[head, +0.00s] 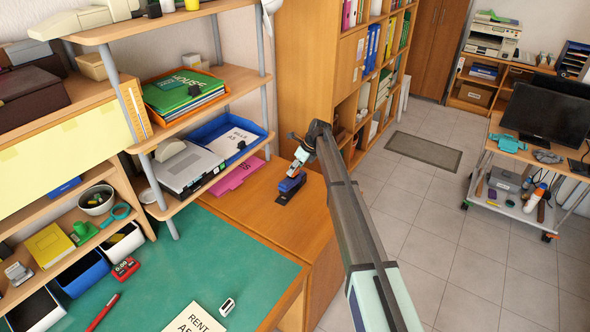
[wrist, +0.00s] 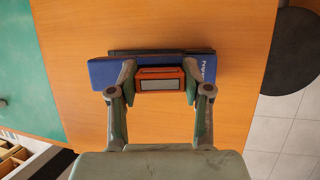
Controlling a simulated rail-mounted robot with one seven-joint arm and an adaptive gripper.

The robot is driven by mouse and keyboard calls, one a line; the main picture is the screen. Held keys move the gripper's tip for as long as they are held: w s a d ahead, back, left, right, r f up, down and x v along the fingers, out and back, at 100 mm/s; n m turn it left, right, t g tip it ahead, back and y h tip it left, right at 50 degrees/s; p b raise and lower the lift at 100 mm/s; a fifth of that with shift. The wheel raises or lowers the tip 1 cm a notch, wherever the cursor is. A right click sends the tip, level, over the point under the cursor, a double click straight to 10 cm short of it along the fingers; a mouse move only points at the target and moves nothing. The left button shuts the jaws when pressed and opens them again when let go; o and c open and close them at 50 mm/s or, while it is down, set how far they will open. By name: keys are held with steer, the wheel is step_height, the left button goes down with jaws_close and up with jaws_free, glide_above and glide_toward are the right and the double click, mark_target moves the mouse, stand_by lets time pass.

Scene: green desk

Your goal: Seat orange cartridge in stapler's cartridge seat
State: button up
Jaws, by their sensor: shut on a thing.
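The blue stapler (head: 289,187) stands on the wooden desk part, near its right edge in the head view. In the wrist view the stapler (wrist: 104,72) lies crosswise beyond the fingers, with light lettering at its right end. My gripper (wrist: 160,82) is shut on the orange cartridge (wrist: 160,73), which has a grey face. The cartridge overlaps the middle of the stapler in the wrist view. I cannot tell whether it touches the stapler, and the cartridge seat is hidden.
The green desk top (head: 200,250) is in front. The wooden surface around the stapler (wrist: 60,30) is clear.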

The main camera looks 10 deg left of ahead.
steer(key=shift+f, duration=0.4)
stand_by(0.3)
steer(key=o, duration=1)
steer(key=shift+o, duration=1.3)
steer(key=shift+r, duration=0.1)
steer(key=shift+r+p, duration=1.85)
steer(key=shift+r, duration=1.6)
